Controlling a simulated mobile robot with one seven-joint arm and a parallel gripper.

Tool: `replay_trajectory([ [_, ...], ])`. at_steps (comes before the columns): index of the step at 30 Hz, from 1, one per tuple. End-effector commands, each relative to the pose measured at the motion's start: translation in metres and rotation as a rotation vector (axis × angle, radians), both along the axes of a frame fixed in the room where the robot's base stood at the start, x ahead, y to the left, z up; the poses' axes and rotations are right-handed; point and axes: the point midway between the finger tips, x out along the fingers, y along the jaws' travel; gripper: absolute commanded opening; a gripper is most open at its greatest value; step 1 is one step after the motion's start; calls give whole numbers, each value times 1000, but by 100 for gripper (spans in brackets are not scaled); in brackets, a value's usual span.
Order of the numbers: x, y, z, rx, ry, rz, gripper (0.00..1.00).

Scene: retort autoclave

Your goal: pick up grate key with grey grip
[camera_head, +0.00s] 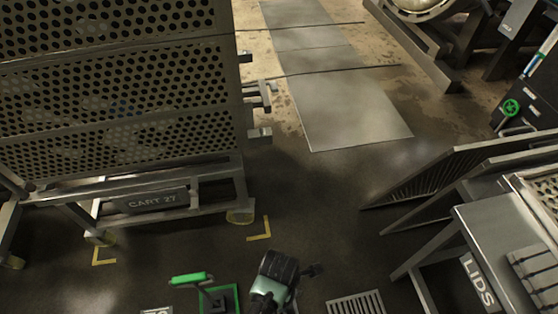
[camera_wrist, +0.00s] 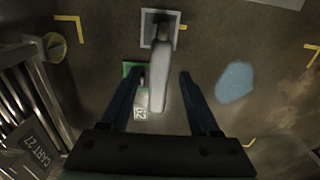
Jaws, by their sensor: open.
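The grate key with the grey grip (camera_wrist: 158,75) shows in the wrist view as a pale upright grip, blurred, above a pale-outlined square (camera_wrist: 147,38) on the floor. My gripper (camera_wrist: 161,76) is open, with one dark finger on each side of the grip and a gap on both sides; I cannot tell how far below the fingers it is. In the head view a key with a green grip (camera_head: 190,278) stands at a green-outlined square. That green square (camera_wrist: 127,69) also shows left of the grey grip in the wrist view. The grey-gripped key is not discernible in the head view.
A perforated cart marked CART 27 (camera_head: 158,200) stands at left. A drain grate (camera_head: 357,303) lies in the floor at lower right, near a stand marked LIDS (camera_head: 478,283). A blue patch (camera_wrist: 234,82) lies right of my fingers. The middle floor is clear.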

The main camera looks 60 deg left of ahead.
Motion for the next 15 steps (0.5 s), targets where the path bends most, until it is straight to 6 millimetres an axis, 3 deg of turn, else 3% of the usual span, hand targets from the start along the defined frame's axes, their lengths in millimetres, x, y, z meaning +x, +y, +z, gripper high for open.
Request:
replay_trajectory([
  [1,1,0,-14,-1,0,-1,62],
  [6,1,1,-33,0,1,-1,62],
  [15,1,1,-32,1,0,-1,62],
])
